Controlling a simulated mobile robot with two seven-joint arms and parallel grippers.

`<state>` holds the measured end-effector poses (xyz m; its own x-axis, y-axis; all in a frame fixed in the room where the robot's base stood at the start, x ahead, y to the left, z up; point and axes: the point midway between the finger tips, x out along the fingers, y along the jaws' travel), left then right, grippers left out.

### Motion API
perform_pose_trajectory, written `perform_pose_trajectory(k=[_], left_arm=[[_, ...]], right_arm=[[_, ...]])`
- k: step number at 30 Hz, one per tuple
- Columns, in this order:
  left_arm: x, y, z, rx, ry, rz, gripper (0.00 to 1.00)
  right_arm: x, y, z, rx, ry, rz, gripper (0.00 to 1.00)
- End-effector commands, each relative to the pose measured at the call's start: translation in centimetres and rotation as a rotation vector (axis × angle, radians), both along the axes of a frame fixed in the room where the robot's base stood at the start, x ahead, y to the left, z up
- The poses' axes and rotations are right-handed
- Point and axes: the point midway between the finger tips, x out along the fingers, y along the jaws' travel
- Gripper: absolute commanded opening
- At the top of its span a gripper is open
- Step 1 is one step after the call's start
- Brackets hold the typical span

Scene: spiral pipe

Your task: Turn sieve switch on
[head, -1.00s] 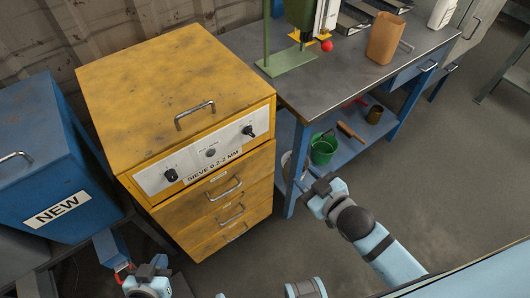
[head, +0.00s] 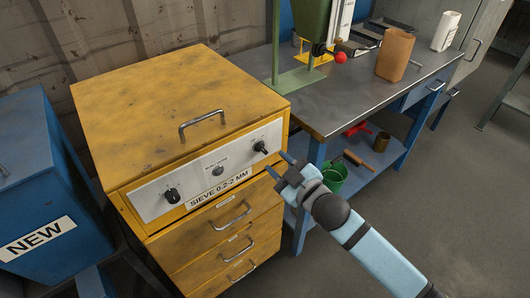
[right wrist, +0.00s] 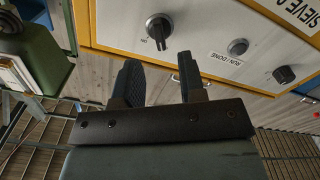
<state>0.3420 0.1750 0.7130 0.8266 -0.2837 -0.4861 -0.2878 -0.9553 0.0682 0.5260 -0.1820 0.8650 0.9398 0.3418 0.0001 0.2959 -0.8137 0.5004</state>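The yellow sieve cabinet (head: 185,95) has a white control panel (head: 149,207) labelled "SIEVE 0.2-2 MM". The panel bears a black switch knob at its right end (head: 261,147), a small round button (head: 218,171) in the middle, and another black knob (head: 171,196) at the left. My right gripper (head: 276,161) is open and empty, just right of and slightly below the right knob. In the right wrist view, the right knob (right wrist: 159,29) appears just beyond and between the open fingers (right wrist: 160,65), apart from them. My left gripper is out of view.
A grey workbench (head: 330,95) with a green press (head: 314,25) adjoins the cabinet on the right. A green bucket (head: 333,178) stands on its lower shelf. A blue "NEW" cabinet (head: 35,175) stands at left. Drawer handles (head: 233,215) stick out below the panel.

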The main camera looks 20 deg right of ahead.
Motion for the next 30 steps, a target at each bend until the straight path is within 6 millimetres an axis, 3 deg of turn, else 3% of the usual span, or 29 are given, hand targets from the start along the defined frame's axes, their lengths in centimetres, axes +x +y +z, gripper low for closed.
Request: perform_pose_trajectory(k=[3,9,21,22,26,30], left_arm=[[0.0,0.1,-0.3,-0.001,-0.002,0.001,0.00],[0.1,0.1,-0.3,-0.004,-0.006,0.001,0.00],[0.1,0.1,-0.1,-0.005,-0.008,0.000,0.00],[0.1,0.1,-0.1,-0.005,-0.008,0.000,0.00],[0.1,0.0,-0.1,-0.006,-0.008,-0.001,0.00],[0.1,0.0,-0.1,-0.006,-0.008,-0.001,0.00]], right_arm=[[2.3,0.8,0.0,0.001,-0.003,-0.001,0.37],[4.7,1.7,0.0,0.000,-0.002,0.000,0.37],[5.4,2.0,0.0,0.000,0.001,-0.001,0.37],[5.4,2.0,0.0,0.000,0.001,-0.001,0.35],[5.4,2.0,0.0,0.000,0.001,-0.001,0.07],[5.4,2.0,0.0,0.003,0.002,-0.001,0.07]])
